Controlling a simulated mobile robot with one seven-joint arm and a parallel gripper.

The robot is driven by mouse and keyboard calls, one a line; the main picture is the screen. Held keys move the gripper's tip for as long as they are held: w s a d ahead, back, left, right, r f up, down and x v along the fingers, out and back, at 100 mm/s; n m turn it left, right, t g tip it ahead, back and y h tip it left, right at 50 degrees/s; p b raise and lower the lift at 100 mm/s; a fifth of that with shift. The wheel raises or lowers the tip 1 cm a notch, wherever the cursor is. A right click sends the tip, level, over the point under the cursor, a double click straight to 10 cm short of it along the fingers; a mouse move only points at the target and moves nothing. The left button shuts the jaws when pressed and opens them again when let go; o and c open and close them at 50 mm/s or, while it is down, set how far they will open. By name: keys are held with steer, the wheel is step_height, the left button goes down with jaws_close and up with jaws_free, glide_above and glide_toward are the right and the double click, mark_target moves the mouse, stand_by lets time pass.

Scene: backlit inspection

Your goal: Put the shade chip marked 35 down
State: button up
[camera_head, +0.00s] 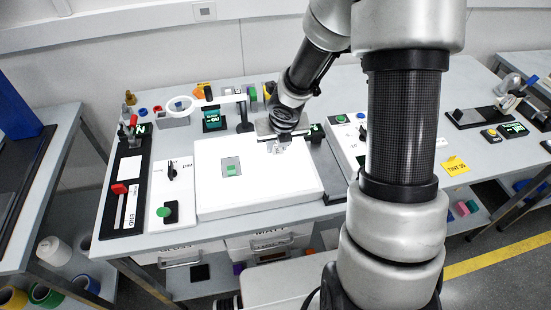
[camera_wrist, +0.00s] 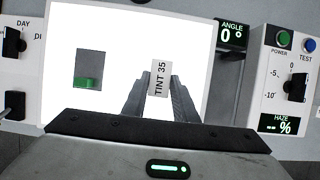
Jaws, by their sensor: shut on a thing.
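My gripper (camera_wrist: 160,98) is shut on a small pale chip (camera_wrist: 161,78) printed "TINT 35", which stands between the fingertips in the wrist view. In the head view my gripper (camera_head: 276,146) is over the right back part of a bright white light panel (camera_head: 270,197). I cannot tell whether the chip touches the panel. A grey rectangle with a green block (camera_wrist: 86,84) at its lower edge is on the panel's left part; it also shows in the head view (camera_head: 232,169).
Right of the panel is a control box with a "HAZE" display (camera_wrist: 279,124), buttons and a knob. An "ANGLE 0°" display (camera_wrist: 231,34) is at the panel's back right corner. A "DAY" switch (camera_wrist: 14,42) is at left.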

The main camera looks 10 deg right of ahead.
mark_target(278, 152)
steer(key=shift+f+b, duration=1.15)
steer(key=shift+f, duration=0.6)
steer(key=shift+f, duration=0.15)
steer(key=o, duration=1)
steer(key=shift+s+r+p, duration=0.1)
steer(key=shift+r+p, duration=0.2)
steer(key=shift+r, duration=0.3)
steer(key=p+v, duration=0.6)
steer(key=v, duration=0.5)
steer(key=shift+s+p, duration=0.1)
steer(key=shift+p, duration=0.3)
